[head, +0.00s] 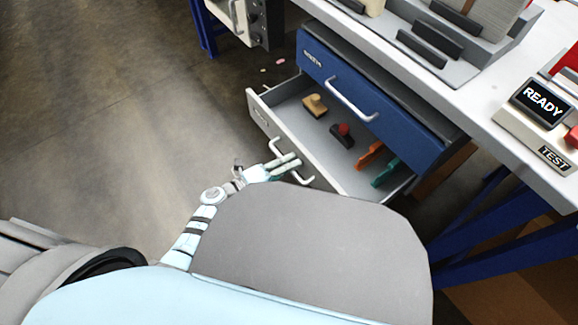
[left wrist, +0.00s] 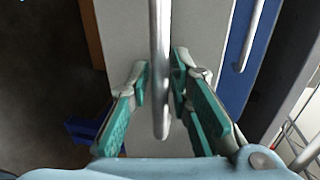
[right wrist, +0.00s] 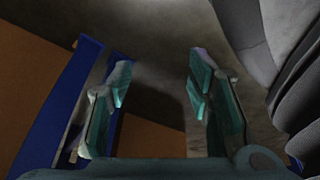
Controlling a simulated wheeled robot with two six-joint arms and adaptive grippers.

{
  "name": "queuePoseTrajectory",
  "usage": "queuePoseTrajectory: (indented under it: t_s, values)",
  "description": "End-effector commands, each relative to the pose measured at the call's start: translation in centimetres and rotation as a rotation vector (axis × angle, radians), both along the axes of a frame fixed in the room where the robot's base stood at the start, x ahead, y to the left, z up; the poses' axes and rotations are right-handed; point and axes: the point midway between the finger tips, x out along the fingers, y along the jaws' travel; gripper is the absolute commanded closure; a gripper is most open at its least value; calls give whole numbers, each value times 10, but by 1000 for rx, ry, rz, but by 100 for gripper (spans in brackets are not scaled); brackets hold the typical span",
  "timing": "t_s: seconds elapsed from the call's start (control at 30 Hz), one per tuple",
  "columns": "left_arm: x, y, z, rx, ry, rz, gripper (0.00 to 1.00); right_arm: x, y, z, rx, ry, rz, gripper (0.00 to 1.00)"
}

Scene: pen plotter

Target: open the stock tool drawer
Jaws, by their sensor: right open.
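The pale grey tool drawer (head: 350,185) under the bench stands pulled out, showing a stamp-like wooden tool (head: 315,105), a dark tool with a red knob (head: 343,133), and orange and green-handled tools inside. My left gripper (head: 287,167) is at its front, with its fingers on both sides of the bar handle (left wrist: 160,70), close against it. It looks shut on the handle. The handle's end also shows in the head view (head: 305,180). My right gripper (right wrist: 157,85) is open and empty; it is hidden in the head view.
A blue drawer (head: 385,115) with its own handle is closed above. The white bench top (head: 480,100) holds a grey rack and a READY display (head: 542,99). Blue bench legs (head: 500,250) stand at right. Floor is clear at left.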

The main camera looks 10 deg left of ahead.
Motion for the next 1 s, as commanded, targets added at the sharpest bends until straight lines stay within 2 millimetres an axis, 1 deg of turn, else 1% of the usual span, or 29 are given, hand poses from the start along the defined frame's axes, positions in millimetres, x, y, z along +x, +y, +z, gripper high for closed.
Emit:
queuePoseTrajectory:
  t_s: [0.1,0.13,0.23,0.57,0.67,0.73,0.8,0.9,1.0]
  values:
    - [0,0,0,0,0,0,81,0,0,0,0,0,0,54]
    - [0,0,0,0,0,0,84,0,0,0,0,0,0,54]
    - [0,0,0,-1,0,1,100,0,0,0,0,0,0,54]
    - [-2,2,0,-1,0,1,100,0,0,1,0,0,0,54]
    - [-12,10,1,2,2,1,100,0,0,5,-2,-3,3,54]
    - [-22,18,1,1,4,1,100,-11,-5,2,-11,18,6,54]
    - [-31,26,1,1,4,1,100,-16,-6,1,-15,27,10,54]
    - [-39,33,1,1,2,1,100,-17,-7,1,-18,28,12,54]
    - [-40,34,0,1,1,1,100,-18,-7,0,-18,29,13,54]
